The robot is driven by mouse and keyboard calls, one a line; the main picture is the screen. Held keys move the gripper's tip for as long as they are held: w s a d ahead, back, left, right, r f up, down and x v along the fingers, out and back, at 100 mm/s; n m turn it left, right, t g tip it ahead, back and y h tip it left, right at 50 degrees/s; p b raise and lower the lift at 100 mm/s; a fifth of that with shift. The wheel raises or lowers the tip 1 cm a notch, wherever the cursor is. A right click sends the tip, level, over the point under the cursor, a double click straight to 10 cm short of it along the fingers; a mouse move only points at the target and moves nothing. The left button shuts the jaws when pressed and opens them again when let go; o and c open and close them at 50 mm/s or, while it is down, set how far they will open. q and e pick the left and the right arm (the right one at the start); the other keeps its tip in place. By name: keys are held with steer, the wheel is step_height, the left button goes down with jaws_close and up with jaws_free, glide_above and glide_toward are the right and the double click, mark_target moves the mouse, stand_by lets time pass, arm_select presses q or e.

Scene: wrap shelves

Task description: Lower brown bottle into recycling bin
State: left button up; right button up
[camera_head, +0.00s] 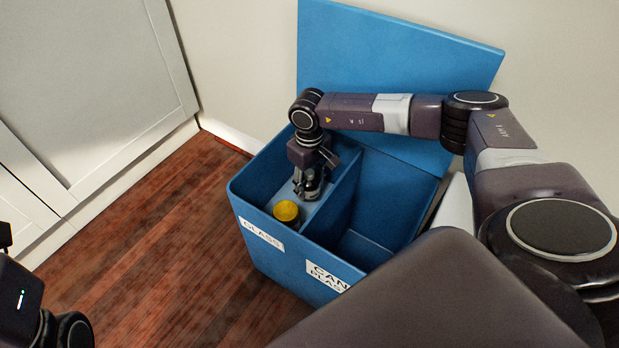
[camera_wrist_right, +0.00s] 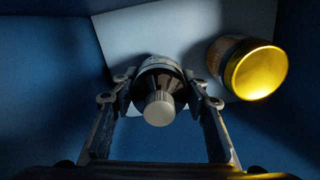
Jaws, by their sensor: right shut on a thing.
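The blue recycling bin (camera_head: 262,264) stands open on the floor, with a GLASS label on its left compartment. My right gripper (camera_head: 308,192) reaches down into that compartment. In the right wrist view my right gripper (camera_wrist_right: 160,88) is shut around a dark bottle (camera_wrist_right: 160,77) with a pale grey cap (camera_wrist_right: 159,108), cap toward the camera. The bottle's colour is hard to judge in the shadow, and its lower part is hidden. A jar with a yellow lid (camera_head: 286,211) is in the same compartment, beside the bottle and apart from it. The jar (camera_wrist_right: 246,70) also shows in the wrist view. My left gripper is not visible.
A divider (camera_head: 338,201) separates the glass compartment from the right one, labelled CAN and PLAS; the visible part of that one looks empty. The blue lid (camera_head: 390,50) leans up against the wall behind. A pale cabinet (camera_head: 90,90) and open wooden floor (camera_head: 160,250) lie to the left.

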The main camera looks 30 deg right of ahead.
mark_target(310, 172)
steer(key=shift+f+b, duration=1.3)
steer(key=shift+f, duration=0.45)
stand_by(0.6)
steer(key=o, duration=1.3)
steer(key=shift+r, duration=0.1)
step_height(310, 172, up, 12)
steer(key=shift+f, duration=0.1)
